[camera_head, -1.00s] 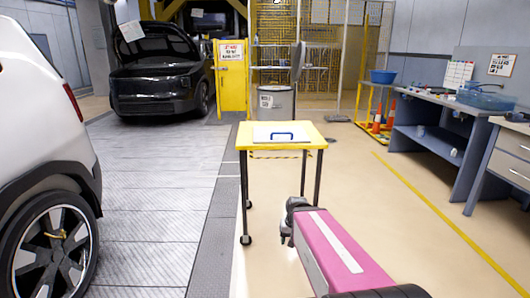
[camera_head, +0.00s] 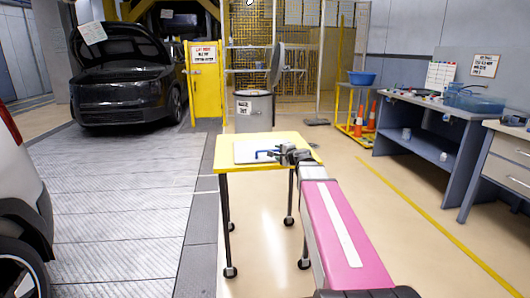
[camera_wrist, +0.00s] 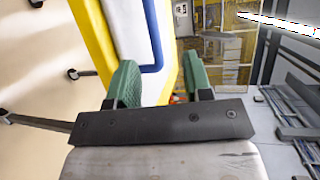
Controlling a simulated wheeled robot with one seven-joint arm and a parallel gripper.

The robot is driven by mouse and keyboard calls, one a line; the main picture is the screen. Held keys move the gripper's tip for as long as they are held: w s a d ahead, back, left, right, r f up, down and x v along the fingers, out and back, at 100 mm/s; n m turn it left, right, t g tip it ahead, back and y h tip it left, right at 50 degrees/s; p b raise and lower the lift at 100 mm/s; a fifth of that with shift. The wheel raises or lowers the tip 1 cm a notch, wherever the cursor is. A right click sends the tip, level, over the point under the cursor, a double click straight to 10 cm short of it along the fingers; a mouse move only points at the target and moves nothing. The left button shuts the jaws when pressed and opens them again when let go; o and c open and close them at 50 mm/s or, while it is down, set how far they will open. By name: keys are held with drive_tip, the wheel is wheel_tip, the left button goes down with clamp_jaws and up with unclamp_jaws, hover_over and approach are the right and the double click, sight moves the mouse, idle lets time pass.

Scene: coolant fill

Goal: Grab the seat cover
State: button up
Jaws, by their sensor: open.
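The seat cover appears as a flat white piece (camera_head: 246,152) with a blue handle loop (camera_head: 265,154), lying on the yellow-topped cart (camera_head: 228,165). In the wrist view the white piece (camera_wrist: 125,30) and its blue handle (camera_wrist: 157,45) lie just beyond my fingers. My gripper (camera_head: 284,153) is at the handle's right side, above the cart top. In the wrist view my gripper (camera_wrist: 158,70) has its two green fingers apart with nothing held between them. The handle's bend shows in front of the gap. I cannot tell whether the fingers touch it.
The cart stands on thin legs with castors on clear beige floor. A grey bin (camera_head: 254,110) is behind it. A dark car (camera_head: 122,90) with its hood up is at the back left, a white car (camera_head: 20,185) at the left edge. A workbench (camera_head: 425,115) is at the right.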

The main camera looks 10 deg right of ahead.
drive_tip(key=x, duration=0.6)
drive_tip(key=f+x, duration=0.1)
drive_tip(key=x, duration=0.2)
drive_tip(key=shift+w+d, duration=0.1)
drive_tip(key=shift+d, duration=0.2)
drive_tip(key=shift+w+a+f, duration=0.1)
drive_tip(key=shift+w+a, duration=0.1)
drive_tip(key=shift+w, duration=0.1)
drive_tip(key=shift+c, duration=0.3)
clamp_jaws()
